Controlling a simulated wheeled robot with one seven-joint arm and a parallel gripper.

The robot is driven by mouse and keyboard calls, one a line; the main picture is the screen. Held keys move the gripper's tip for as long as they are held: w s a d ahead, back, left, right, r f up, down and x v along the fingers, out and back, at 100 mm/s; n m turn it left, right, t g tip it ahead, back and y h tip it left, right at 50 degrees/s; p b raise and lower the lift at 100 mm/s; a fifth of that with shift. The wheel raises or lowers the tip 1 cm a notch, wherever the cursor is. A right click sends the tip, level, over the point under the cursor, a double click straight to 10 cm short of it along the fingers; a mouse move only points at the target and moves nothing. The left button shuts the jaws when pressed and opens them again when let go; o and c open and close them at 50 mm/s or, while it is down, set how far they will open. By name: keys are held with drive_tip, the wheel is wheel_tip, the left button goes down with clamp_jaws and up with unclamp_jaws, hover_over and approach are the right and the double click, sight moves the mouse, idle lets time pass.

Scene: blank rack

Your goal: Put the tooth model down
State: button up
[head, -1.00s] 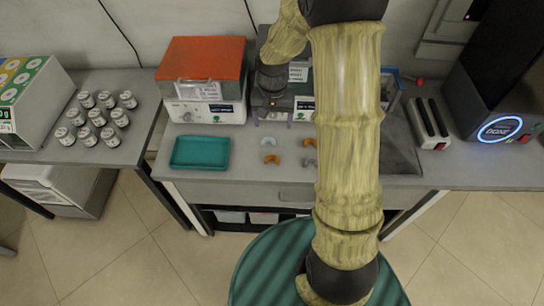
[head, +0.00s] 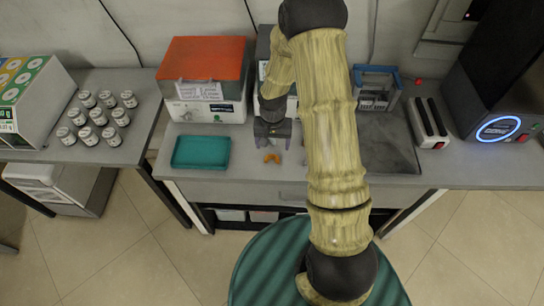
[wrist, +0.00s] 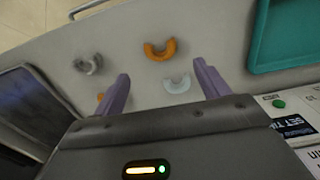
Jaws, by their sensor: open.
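Several arch-shaped tooth models lie on the grey table. In the wrist view a white one (wrist: 178,84) lies between my fingers in the picture, with an orange one (wrist: 160,50) just beyond it. A grey one (wrist: 88,63) lies to the left, and another orange one (wrist: 100,97) is mostly hidden by the left finger. In the head view the near orange model (head: 272,158) shows just in front of my gripper (head: 272,146). My gripper (wrist: 162,70) is open, with its purple fingers apart and nothing held. I cannot tell its height above the table.
A teal tray (head: 201,152) lies left of my gripper; it also shows in the wrist view (wrist: 285,68). An orange-lidded machine (head: 205,60) stands behind it. A blue-framed rack (head: 376,88) stands at the back right. The table's front edge is close.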

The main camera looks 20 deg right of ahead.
sight(272, 160)
drive_tip(key=shift+f, duration=0.55)
drive_tip(key=shift+s+a+f+p, duration=0.1)
drive_tip(key=shift+f+p, duration=0.25)
drive_tip(key=shift+f, duration=0.95)
drive_tip(key=shift+a+f+p, duration=0.1)
drive_tip(key=shift+f+p, duration=0.25)
drive_tip(key=shift+f, duration=0.95)
drive_tip(key=c, duration=1.1)
drive_tip(key=shift+r, duration=0.1)
drive_tip(key=shift+c, duration=0.2)
wheel_tip(272, 160, up, 10)
drive_tip(key=b, duration=0.1)
